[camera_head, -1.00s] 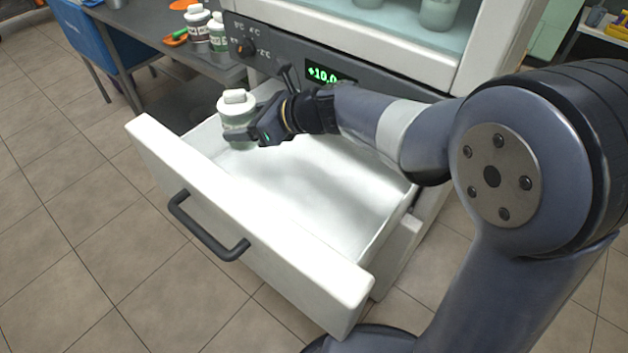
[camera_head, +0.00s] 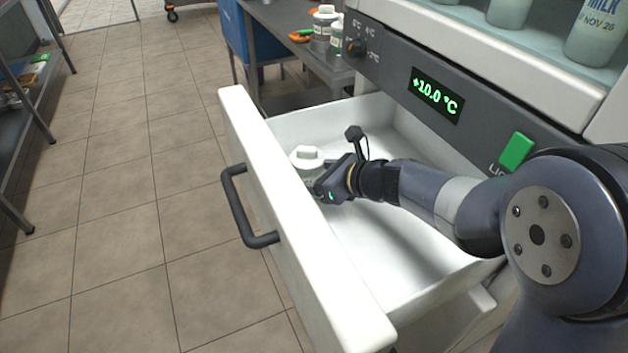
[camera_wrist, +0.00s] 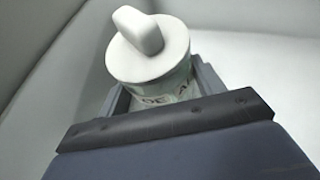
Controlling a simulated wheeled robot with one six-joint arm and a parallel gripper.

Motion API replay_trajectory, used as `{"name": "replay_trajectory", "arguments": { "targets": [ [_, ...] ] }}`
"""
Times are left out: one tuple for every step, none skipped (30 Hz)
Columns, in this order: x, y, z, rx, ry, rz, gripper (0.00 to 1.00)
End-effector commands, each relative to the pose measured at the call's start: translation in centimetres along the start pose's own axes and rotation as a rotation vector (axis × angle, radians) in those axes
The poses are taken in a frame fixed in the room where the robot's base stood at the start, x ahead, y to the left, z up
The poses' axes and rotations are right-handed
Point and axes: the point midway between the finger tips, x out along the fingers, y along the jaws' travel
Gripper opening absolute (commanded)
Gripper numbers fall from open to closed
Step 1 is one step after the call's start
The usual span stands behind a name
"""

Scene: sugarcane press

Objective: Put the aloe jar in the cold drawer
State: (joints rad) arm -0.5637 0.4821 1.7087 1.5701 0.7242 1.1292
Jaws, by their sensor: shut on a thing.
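The jar (camera_head: 306,161) has a white lid with a raised grip and a pale green label that is only partly readable. My gripper (camera_head: 322,187) is shut on it and holds it upright inside the open white drawer (camera_head: 297,243), near the drawer's far left corner. The front panel hides the jar's lower part, so I cannot tell whether it touches the drawer floor. In the wrist view the jar (camera_wrist: 152,62) sits between the fingers, with drawer walls around it.
The rest of the drawer floor looks empty. A dark handle (camera_head: 243,207) is on its front. Above is a panel with a +10.0 °C display (camera_head: 437,95) and a green switch (camera_head: 516,151). Jars (camera_head: 325,28) stand on a table behind. Bottles (camera_head: 597,32) stand in the cabinet above.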

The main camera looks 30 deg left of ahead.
Motion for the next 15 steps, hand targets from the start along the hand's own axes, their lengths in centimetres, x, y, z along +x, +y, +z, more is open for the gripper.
{"name": "replay_trajectory", "arguments": {
  "targets": [
    [0.03,-0.02,0.01,-0.001,-0.003,-0.001,0.28],
    [0.01,-0.02,0.04,-0.001,-0.003,-0.001,0.28],
    [-0.01,-0.02,0.09,-0.002,-0.003,-0.001,0.28],
    [-0.02,-0.02,0.11,-0.002,-0.003,-0.001,0.28],
    [-0.02,-0.02,0.11,-0.001,-0.003,-0.001,0.28],
    [-0.02,-0.02,0.11,-0.001,-0.003,-0.001,0.28],
    [-0.02,-0.02,0.11,-0.001,-0.003,-0.001,0.28],
    [0.00,-0.02,0.06,-0.001,-0.003,0.000,0.28],
    [0.07,-0.02,-0.06,-0.001,-0.003,0.000,0.28],
    [0.12,-0.02,-0.17,-0.001,-0.003,0.000,0.28],
    [0.17,-0.02,-0.28,-0.001,-0.003,0.000,0.28],
    [0.16,0.00,-0.32,0.000,-0.001,0.000,0.66],
    [0.14,0.00,-0.28,0.000,-0.001,0.000,0.68],
    [0.14,0.00,-0.27,0.000,-0.001,0.000,0.70],
    [0.14,0.00,-0.27,0.000,-0.001,0.000,0.74]
  ]
}}
